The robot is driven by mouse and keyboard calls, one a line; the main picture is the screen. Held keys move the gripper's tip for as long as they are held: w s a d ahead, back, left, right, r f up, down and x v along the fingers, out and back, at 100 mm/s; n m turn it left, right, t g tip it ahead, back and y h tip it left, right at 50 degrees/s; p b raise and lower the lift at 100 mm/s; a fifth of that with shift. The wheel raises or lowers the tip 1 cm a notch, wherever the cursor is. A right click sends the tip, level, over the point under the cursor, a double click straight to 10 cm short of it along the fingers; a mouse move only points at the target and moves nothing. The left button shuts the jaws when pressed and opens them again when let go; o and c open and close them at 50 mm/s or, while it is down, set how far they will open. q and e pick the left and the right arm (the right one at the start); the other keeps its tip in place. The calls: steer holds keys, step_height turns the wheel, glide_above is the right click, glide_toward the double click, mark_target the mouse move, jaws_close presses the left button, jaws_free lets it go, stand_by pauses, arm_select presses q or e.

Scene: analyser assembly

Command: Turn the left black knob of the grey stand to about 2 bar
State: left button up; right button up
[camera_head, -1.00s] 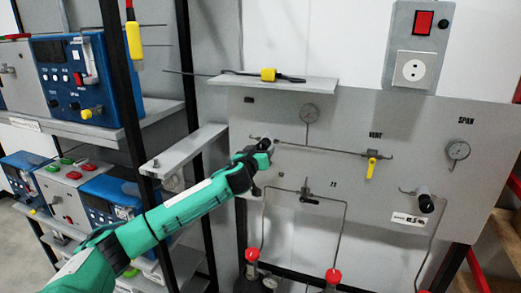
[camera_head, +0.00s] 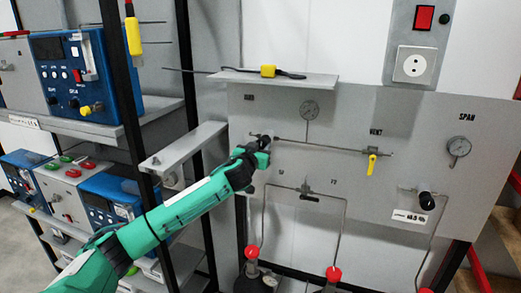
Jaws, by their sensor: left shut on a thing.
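The grey stand (camera_head: 400,135) carries a panel with thin pipes. My left gripper (camera_head: 262,146) is shut on the left black knob (camera_head: 265,140) at the panel's left side; the knob is mostly hidden by the gripper. A round gauge (camera_head: 310,109) sits above and right of it; its needle is too small to read. A second black knob (camera_head: 426,200) stands at the lower right of the panel, with another gauge (camera_head: 459,147) above it. My right gripper is not in view.
A yellow valve handle (camera_head: 372,163) hangs right of the left knob. A shelf (camera_head: 290,84) above holds a yellow and black tool (camera_head: 267,71). Left are a black rack post (camera_head: 132,120) and blue instruments (camera_head: 88,75). Red-capped bottles (camera_head: 252,252) stand below.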

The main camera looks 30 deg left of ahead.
arm_select(q)
steer(key=m, duration=0.6)
steer(key=shift+a+m, duration=0.1)
steer(key=shift+m, duration=0.2)
steer(key=m, duration=0.3)
steer(key=shift+r+m, duration=0.1)
steer(key=shift+m, duration=0.2)
steer(key=m+p, duration=0.1)
steer(key=m, duration=0.9)
steer(key=shift+m, duration=0.4)
steer(key=m, duration=0.3)
steer(key=shift+m, duration=1.7)
